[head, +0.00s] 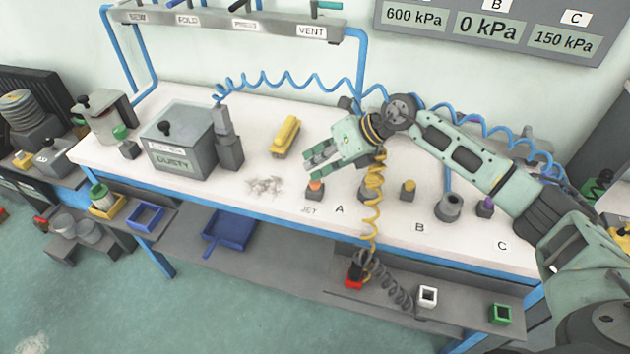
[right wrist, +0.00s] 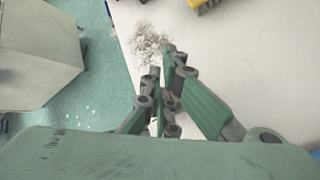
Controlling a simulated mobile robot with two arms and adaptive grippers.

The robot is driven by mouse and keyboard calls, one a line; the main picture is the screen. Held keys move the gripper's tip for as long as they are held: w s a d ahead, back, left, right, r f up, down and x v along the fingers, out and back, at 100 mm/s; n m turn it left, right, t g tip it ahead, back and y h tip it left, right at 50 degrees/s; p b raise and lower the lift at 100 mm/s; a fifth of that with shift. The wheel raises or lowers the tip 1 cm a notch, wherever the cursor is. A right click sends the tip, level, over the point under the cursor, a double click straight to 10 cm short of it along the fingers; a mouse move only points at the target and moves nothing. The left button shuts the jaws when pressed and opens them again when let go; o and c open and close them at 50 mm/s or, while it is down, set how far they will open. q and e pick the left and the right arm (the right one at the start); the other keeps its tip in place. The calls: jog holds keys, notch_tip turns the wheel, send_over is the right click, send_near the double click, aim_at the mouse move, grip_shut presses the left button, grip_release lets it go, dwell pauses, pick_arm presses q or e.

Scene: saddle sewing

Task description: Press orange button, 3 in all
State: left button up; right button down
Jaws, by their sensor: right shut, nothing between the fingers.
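The orange button (head: 316,186) sits on top of a small grey block by the JET label, near the front edge of the white bench (head: 262,205). My right gripper (head: 308,168) comes in from the right, with its fingers shut and empty. In the head view its fingertips are just above the orange button; I cannot tell whether they touch it. My left gripper is not in view.
Pale scraps (head: 266,187) lie left of the button. A grey DUSTY box (head: 180,142) and a yellow brush (head: 286,136) stand farther back. Yellow (head: 408,189) and purple (head: 486,205) buttons are to the right. A yellow coiled hose (head: 373,222) hangs over the front edge. Gauges (head: 487,28) read 600, 0 and 150 kPa.

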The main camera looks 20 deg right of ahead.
jog(key=shift+s+f+b, duration=0.25)
jog(key=shift+f+b, duration=0.1)
jog(key=shift+f, duration=0.45)
dwell(0.5)
jog(key=shift+r, duration=0.1)
jog(key=shift+w+d+r+p, duration=0.1)
jog(key=shift+w+r+p, duration=0.05)
jog(key=shift+r+p, duration=0.5)
jog(key=shift+d+r, duration=0.1)
jog(key=shift+r, duration=0.3)
jog(key=shift+w+r, duration=0.1)
jog(key=shift+r, duration=0.15)
notch_tip(320, 180, up, 5)
jog(key=p, duration=0.3)
jog(key=shift+f, duration=0.15)
